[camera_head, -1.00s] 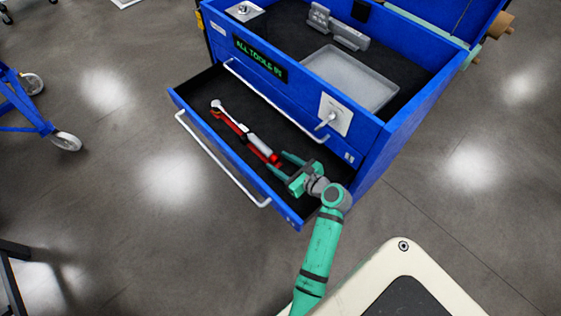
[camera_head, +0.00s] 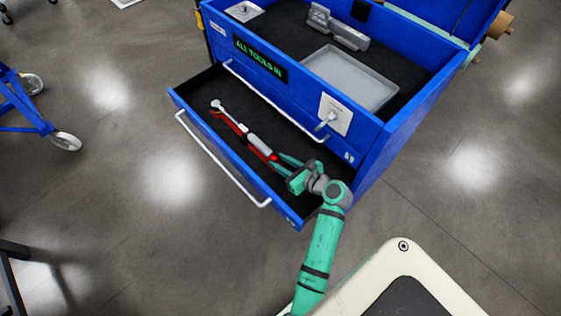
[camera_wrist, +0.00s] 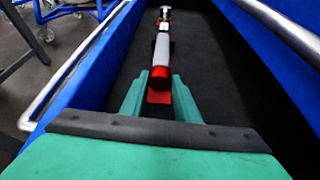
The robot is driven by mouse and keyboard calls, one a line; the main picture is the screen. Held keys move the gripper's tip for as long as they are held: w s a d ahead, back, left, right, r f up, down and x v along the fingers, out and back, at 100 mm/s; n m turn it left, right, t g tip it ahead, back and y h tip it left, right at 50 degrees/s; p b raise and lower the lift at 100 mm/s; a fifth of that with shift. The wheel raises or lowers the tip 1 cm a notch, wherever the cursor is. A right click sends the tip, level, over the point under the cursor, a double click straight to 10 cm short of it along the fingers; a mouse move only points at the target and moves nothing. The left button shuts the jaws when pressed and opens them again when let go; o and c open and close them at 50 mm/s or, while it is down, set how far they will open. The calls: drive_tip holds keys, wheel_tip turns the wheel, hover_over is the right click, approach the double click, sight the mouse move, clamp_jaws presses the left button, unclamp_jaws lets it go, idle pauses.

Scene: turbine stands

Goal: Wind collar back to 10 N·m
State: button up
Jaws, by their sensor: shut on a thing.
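A torque wrench (camera_head: 258,143) lies in the open drawer (camera_head: 216,99) of the blue tool cabinet, with a silver head, a grey grip and a red collar at the near end. Red shows under its length in the head view, which may be a holder. My gripper (camera_head: 276,161) reaches into the drawer from the right, with its fingers at the red end of the wrench. In the wrist view, my gripper (camera_wrist: 160,95) has its green fingers on either side of the red collar (camera_wrist: 160,77), shut on it. Any torque scale is too small to read.
A lit sign (camera_head: 260,58) reads "ALL TOOLS IN". The drawer handle (camera_head: 222,160) runs along the front. A blue wheeled cart (camera_head: 30,115) stands at left.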

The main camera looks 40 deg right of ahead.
drive_tip(key=shift+d+f+m+y, duration=0.1)
drive_tip(key=shift+d+m+y, duration=0.1)
drive_tip(key=shift+m+y, duration=0.75)
drive_tip(key=shift+d+f+m+y, duration=0.15)
drive_tip(key=shift+m+y, duration=0.4)
drive_tip(key=shift+m, duration=0.7)
drive_tip(key=shift+r, duration=0.1)
drive_tip(key=o, duration=1.1)
drive_tip(key=shift+c, duration=0.2)
drive_tip(key=shift+r, duration=0.1)
